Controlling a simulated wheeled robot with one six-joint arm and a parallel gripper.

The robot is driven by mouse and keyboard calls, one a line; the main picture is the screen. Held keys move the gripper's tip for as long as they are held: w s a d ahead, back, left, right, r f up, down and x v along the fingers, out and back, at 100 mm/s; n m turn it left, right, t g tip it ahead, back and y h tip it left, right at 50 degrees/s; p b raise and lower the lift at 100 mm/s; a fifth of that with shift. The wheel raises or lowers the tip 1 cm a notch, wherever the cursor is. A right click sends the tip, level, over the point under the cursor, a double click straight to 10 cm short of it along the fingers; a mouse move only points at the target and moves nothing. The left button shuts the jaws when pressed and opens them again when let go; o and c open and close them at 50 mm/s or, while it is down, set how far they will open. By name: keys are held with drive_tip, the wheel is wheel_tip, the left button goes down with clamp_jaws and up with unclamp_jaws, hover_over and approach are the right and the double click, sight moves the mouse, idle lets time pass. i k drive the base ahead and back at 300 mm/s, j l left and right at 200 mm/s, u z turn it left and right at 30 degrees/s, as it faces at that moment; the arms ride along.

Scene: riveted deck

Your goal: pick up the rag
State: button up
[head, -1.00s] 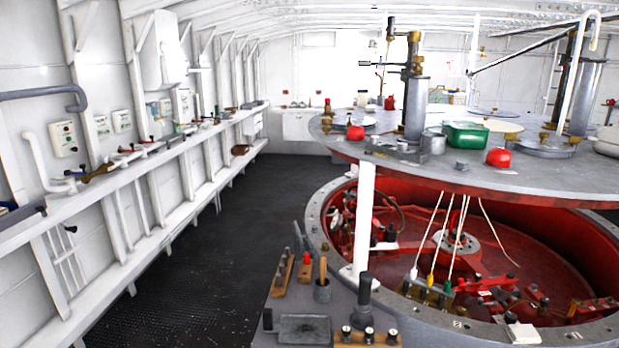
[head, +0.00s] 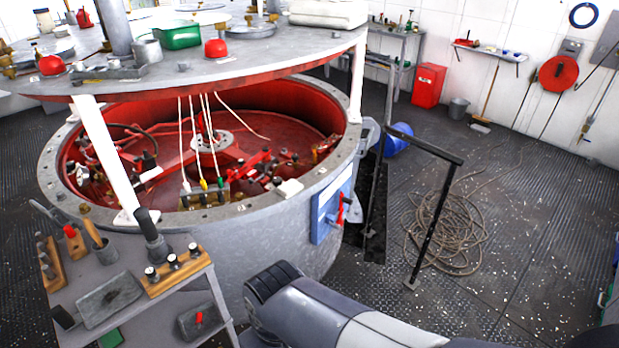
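I cannot tell for sure which thing is the rag. A white, folded, cloth-like stack (head: 328,13) lies at the back right of the round grey tabletop, cut by the picture's top edge. A small white piece (head: 289,187), cloth or block, lies on the grey rim of the red-lined round pit. Part of my arm shows at the bottom middle, in front of the pit's outer wall, apart from both. My gripper's fingers do not show.
The round tabletop (head: 250,70) overhangs the pit on white posts. A tool bench (head: 130,270) stands at lower left. A black rail (head: 440,215), coiled rope (head: 450,235) and open floor hatch (head: 370,215) are on the right. Floor farther right is mostly clear.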

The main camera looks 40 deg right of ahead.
sight(288, 190)
drive_tip(key=z, duration=0.9)
drive_tip(key=i+l+u, duration=0.15)
drive_tip(key=i, duration=0.4)
drive_tip(key=i+l+u, duration=0.15)
drive_tip(key=i+l, duration=0.25)
drive_tip(key=i+l+u, duration=0.2)
drive_tip(key=i+l, duration=0.15)
drive_tip(key=i, duration=0.25)
